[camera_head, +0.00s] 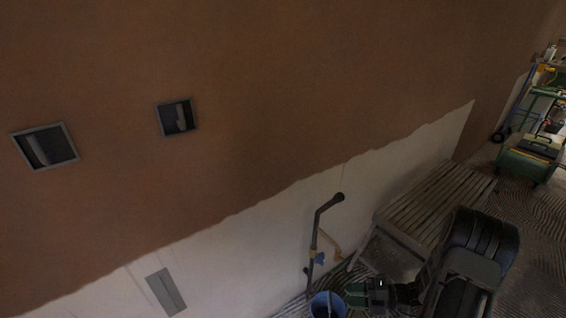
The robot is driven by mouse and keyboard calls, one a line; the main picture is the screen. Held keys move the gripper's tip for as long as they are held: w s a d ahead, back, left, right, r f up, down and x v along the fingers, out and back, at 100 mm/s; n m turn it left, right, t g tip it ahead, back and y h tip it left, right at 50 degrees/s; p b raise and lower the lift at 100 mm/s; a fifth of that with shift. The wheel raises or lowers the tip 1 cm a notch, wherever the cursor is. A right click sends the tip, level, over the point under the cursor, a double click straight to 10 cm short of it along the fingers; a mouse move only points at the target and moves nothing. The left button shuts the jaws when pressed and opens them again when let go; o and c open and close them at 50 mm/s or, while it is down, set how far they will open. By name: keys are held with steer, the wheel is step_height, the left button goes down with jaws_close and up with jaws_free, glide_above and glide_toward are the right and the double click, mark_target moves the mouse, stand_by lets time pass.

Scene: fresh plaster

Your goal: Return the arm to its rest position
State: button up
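My arm shows at the bottom right as dark, bulky links folded in front of the slatted bench. My gripper (354,294) is at its left end, low in the picture, with dark greenish fingers pointing left. It is beside or in front of a blue bucket (320,307); I cannot tell whether they touch. The fingers are small and dark, so I cannot see whether they are open or shut. I see nothing clearly held.
A slatted wooden bench (436,200) stands behind my arm along the wall. A dark bent pipe (317,232) rises near the bucket. The wall (270,100) is brown above and pale below, with two square recessed boxes. A green case (530,158) and cart stand far right.

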steer(key=s+a+r+m+h+p, duration=0.1)
steer(key=r+m+h+p, duration=0.4)
steer(key=r+m, duration=0.5)
steer(key=s+a+r+m+h+p, duration=0.2)
steer(key=r+m, duration=0.8)
steer(key=r, duration=0.7)
steer(key=s+a+r+m+h+p, duration=0.1)
steer(key=s+r+m+h+p, duration=0.3)
steer(key=r, duration=0.9)
steer(key=m+h+p, duration=0.3)
steer(key=m+p, duration=0.2)
steer(key=m, duration=0.1)
steer(key=shift+a+r+h, duration=0.2)
steer(key=shift+h, duration=0.1)
